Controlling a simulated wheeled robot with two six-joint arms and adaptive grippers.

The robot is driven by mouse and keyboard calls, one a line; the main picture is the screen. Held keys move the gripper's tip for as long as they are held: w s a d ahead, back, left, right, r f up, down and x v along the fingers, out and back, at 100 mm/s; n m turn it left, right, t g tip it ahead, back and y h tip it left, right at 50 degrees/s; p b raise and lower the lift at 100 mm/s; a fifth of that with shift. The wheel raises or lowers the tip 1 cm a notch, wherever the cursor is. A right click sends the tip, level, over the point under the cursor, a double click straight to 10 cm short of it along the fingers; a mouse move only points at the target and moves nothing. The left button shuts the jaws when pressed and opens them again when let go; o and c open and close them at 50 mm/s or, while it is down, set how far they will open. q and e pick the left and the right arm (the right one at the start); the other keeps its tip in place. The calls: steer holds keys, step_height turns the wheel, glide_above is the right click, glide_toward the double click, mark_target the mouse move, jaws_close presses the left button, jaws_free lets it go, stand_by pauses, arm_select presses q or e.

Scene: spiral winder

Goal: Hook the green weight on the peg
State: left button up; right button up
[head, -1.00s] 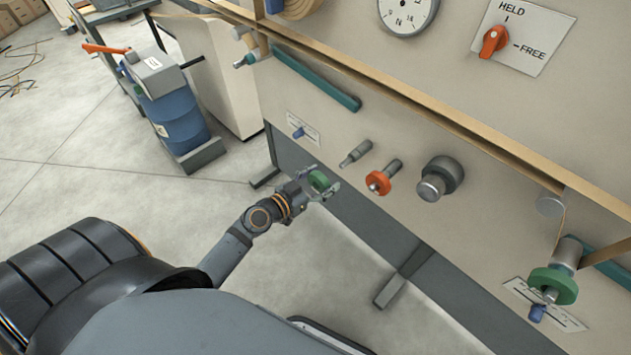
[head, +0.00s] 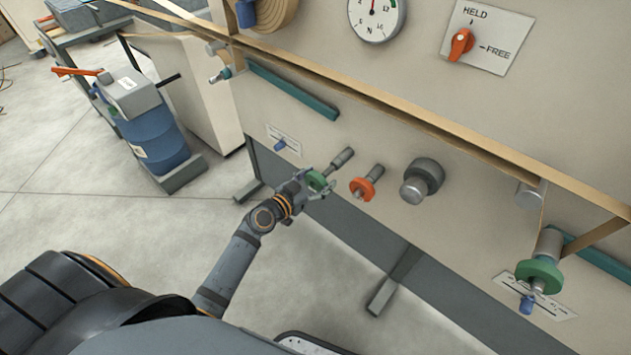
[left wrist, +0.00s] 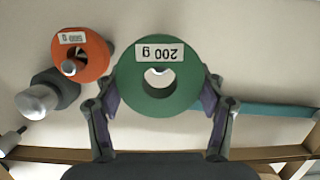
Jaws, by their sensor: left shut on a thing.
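The green weight (head: 316,180) is a thick ring with a centre hole. In the left wrist view (left wrist: 183,85) its label reads 200 g, upside down. My left gripper (head: 318,188) is shut on it, with one finger on each side of the ring; the gripper also shows in the left wrist view (left wrist: 160,98). A bare grey peg (head: 343,157) sticks out of the panel just up and right of the weight. In the left wrist view a grey shape shows in the ring's hole; I cannot tell whether the peg enters it. My right gripper is not in view.
An orange weight (head: 361,189) sits on the peg to the right, close to my gripper. Further right is a big grey knob (head: 421,181). Another green disc (head: 539,275) hangs at the far right. A teal bar (head: 292,90) runs above the peg.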

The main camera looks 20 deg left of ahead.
mark_target(333, 166)
arm_select(q)
steer(key=w, duration=0.2)
steer(key=w+d, duration=0.1)
steer(key=w, duration=0.1)
steer(key=shift+d+r+p, duration=0.1)
steer(key=shift+d+p, duration=0.1)
steer(key=shift+p, duration=0.2)
steer(key=shift+r+x, duration=0.25)
steer(key=shift+x, duration=0.85)
steer(key=shift+w+d+f, duration=0.1)
steer(key=shift+w+f, duration=0.05)
steer(key=shift+f, duration=0.1)
steer(key=shift+w, duration=0.15)
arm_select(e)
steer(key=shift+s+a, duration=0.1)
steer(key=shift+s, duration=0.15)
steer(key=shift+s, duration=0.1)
arm_select(q)
steer(key=o, duration=1.9)
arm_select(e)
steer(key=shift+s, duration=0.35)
arm_select(q)
steer(key=shift+f, duration=0.1)
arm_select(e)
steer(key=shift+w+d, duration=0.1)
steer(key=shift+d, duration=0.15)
